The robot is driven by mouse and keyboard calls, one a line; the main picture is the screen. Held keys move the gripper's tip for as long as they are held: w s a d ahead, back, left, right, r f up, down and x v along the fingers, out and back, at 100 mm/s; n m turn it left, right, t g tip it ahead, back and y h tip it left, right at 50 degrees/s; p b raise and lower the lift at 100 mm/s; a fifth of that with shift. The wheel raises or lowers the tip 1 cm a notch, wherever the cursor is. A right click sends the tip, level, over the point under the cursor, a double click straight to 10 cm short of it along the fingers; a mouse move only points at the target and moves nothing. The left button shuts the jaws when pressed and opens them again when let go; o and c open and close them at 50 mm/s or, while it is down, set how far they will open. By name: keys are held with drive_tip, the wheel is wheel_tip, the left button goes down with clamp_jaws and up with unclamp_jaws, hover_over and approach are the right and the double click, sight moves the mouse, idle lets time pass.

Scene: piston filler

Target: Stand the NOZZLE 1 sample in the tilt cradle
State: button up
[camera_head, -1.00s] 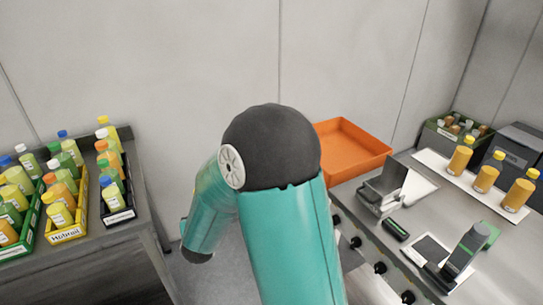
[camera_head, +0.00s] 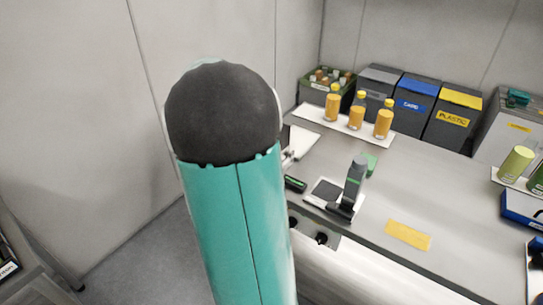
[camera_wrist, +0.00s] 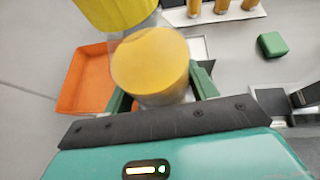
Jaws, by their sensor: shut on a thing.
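My gripper (camera_wrist: 160,95) is shut on a clear bottle (camera_wrist: 170,92) of amber liquid, with a large yellow cap (camera_wrist: 115,10). I see no readable label on it, so I cannot tell whether it is the NOZZLE 1 sample. In the head view my arm hides the gripper and this bottle. A pale metal piece (camera_head: 287,158), perhaps the tilt cradle, shows only partly beside my arm at the bench's left end. In the wrist view a pale and dark frame (camera_wrist: 200,47) lies beyond the bottle, partly hidden by it.
Three amber bottles stand on a white strip (camera_head: 312,112) at the back of the bench (camera_head: 400,180). A dark upright device (camera_head: 354,182) and a yellow card (camera_head: 408,235) are nearer. An orange tray (camera_wrist: 85,80) lies left in the wrist view. Bins stand behind the bench.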

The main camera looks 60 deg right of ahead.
drive_tip(key=s+d+r+m+g, duration=0.1)
drive_tip(key=s+d+r, duration=0.2)
drive_tip(key=s+d, duration=0.15)
drive_tip(key=f, duration=1.1)
drive_tip(key=s+f, duration=0.1)
drive_tip(key=f, duration=0.5)
drive_tip(key=shift+a+f, duration=0.15)
drive_tip(key=shift+f, duration=0.2)
drive_tip(key=shift+f, duration=0.15)
drive_tip(key=o, duration=1.3)
